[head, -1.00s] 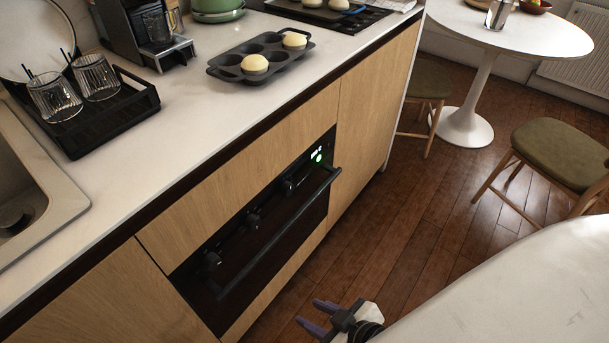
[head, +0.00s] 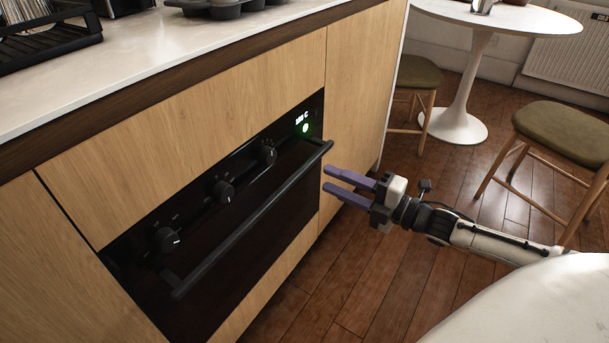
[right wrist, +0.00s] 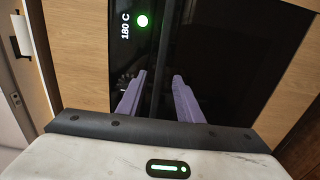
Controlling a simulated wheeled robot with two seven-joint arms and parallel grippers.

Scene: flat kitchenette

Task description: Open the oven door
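The black oven (head: 215,240) is built into the wooden cabinet front, and its door is closed. Its dark bar handle (head: 250,225) runs along the top of the door, below several knobs and a lit green display (head: 304,124). My right gripper (head: 326,180) has two purple fingers, parted, with nothing between them. It is in front of the oven, just right of the handle's right end, and apart from it in the head view. In the right wrist view the open fingers (right wrist: 158,95) point at the black oven front (right wrist: 225,60), below the display. My left gripper is not in view.
The countertop (head: 150,65) above the oven holds a muffin tray (head: 215,10) and a black rack (head: 50,45). A round white table (head: 500,17) and stools (head: 565,135) stand at the right. The wooden floor before the oven is clear.

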